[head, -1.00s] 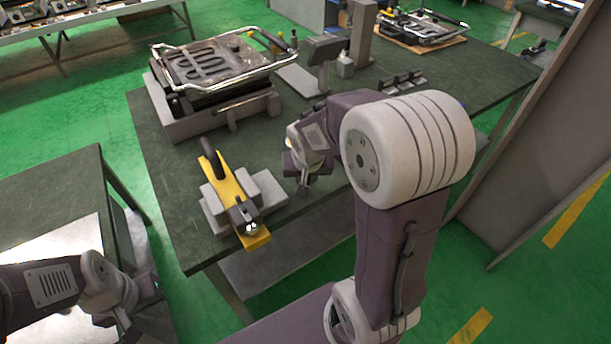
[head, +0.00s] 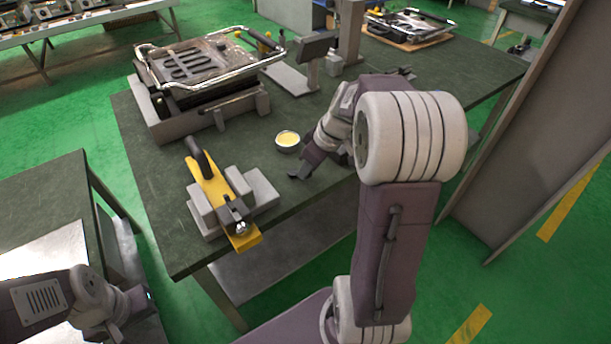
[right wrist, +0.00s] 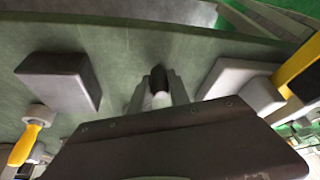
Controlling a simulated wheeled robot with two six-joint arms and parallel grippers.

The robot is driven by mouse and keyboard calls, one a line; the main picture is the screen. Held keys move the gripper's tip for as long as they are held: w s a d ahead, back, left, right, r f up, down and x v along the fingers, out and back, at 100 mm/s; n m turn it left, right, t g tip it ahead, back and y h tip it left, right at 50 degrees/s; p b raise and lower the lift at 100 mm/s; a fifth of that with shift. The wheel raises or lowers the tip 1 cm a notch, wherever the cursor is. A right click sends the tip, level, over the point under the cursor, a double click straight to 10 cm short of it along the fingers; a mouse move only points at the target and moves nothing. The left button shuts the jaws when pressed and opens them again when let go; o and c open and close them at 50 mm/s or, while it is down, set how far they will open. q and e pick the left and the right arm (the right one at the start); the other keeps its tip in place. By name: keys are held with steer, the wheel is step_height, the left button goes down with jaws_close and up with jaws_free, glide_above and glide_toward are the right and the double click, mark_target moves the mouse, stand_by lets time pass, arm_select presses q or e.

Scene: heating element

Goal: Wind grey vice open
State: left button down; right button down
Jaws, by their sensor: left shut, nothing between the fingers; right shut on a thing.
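The grey vice (head: 263,188) stands near the front left corner of the dark green table. A yellow bar (head: 212,183) with a black grip lies between its grey blocks. The vice also shows at the right edge of the right wrist view (right wrist: 235,75). My right gripper (head: 298,174) is right of the vice, low over the table, and looks apart from its body. In the right wrist view its fingers (right wrist: 160,90) are shut on a small dark piece, mostly hidden. My left gripper (head: 140,303) is shut and empty, low at the left, away from the vice.
A large grey press-like fixture (head: 205,75) stands behind the vice. A grey stand (head: 312,60) is further back. The table's front edge is close to the vice.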

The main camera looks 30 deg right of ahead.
steer(key=n, duration=0.1)
steer(key=w+d+n+y, duration=0.1)
steer(key=shift+n+g, duration=0.3)
steer(key=shift+n, duration=0.1)
steer(key=n, duration=0.1)
steer(key=n+p, duration=0.1)
steer(key=shift+w+d+r+n+g+y, duration=0.2)
steer(key=shift+w+n+g+y, duration=0.1)
steer(key=shift+w+n+g, duration=0.1)
steer(key=n+p, duration=0.1)
steer(key=w+n+g+p, duration=0.1)
steer(key=n+p, duration=0.1)
steer(key=shift+w+d+y, duration=0.15)
steer(key=shift+d+y, duration=0.05)
steer(key=shift+y, duration=0.2)
steer(key=n+p, duration=0.1)
steer(key=n, duration=0.1)
steer(key=w+n+g+p, duration=0.1)
steer(key=p, duration=0.1)
steer(key=shift+f+n+g, duration=0.1)
steer(key=shift+n+g, duration=0.2)
steer(key=shift+n, duration=0.1)
steer(key=shift+w+p, duration=0.15)
steer(key=shift+p, duration=0.2)
steer(key=shift+w+n, duration=0.1)
steer(key=shift+n, duration=0.2)
